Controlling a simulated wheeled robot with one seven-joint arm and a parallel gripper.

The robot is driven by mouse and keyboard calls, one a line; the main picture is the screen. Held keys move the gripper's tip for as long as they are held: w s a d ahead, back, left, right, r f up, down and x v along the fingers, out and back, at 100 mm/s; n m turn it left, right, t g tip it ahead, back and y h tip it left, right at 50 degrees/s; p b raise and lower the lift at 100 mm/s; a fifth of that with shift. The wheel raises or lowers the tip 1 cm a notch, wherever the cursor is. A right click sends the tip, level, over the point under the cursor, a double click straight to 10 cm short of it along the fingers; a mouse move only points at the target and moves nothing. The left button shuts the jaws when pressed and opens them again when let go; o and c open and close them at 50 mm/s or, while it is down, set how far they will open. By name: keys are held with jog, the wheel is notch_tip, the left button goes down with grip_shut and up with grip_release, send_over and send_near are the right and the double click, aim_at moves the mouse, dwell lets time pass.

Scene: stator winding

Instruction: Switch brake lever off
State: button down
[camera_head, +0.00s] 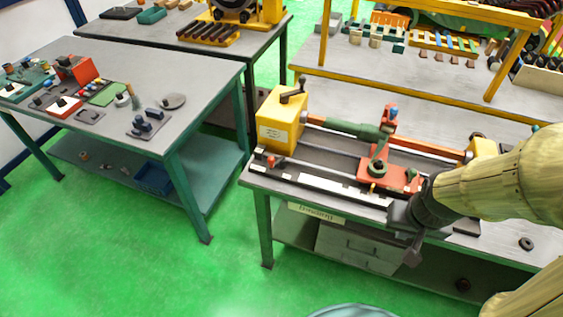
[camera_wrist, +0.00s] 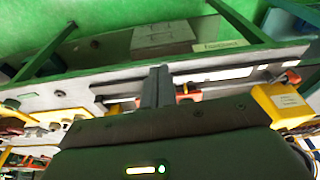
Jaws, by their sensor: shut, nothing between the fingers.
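The winding machine has a yellow headstock (camera_head: 281,122) at its left end, with a black crank-like handle (camera_head: 293,93) on top. A small lever with a red-orange tip (camera_head: 270,161) sits low on the front edge below the headstock. I cannot tell for certain which is the brake lever. My gripper (camera_head: 396,214) is at the machine's front edge, right of both levers and apart from them. In the wrist view my gripper (camera_wrist: 156,84) has its fingers together and empty. The yellow headstock (camera_wrist: 282,103) and the red-orange lever (camera_wrist: 291,77) show at the right there.
A red carriage (camera_head: 397,180) and a green spindle piece (camera_head: 350,130) sit on the machine's rails behind my gripper. A grey bench (camera_head: 210,85) with small parts stands at the left. The green floor (camera_head: 225,260) between the benches is clear.

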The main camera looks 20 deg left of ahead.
jog(key=shift+s, duration=0.2)
jog(key=w+a+f+m+y+b, duration=0.2)
jog(key=w+a+f+m+y, duration=0.2)
jog(key=w+a+m, duration=0.5)
jog(key=w+a+f+m+y+b, duration=0.3)
jog(key=w+a+m+y, duration=0.4)
jog(key=w+a+m, duration=0.2)
jog(key=a+m, duration=0.2)
jog(key=m, duration=0.1)
jog(key=shift+a+f+t, duration=0.3)
jog(key=shift+f, duration=0.05)
jog(key=shift+a, duration=0.1)
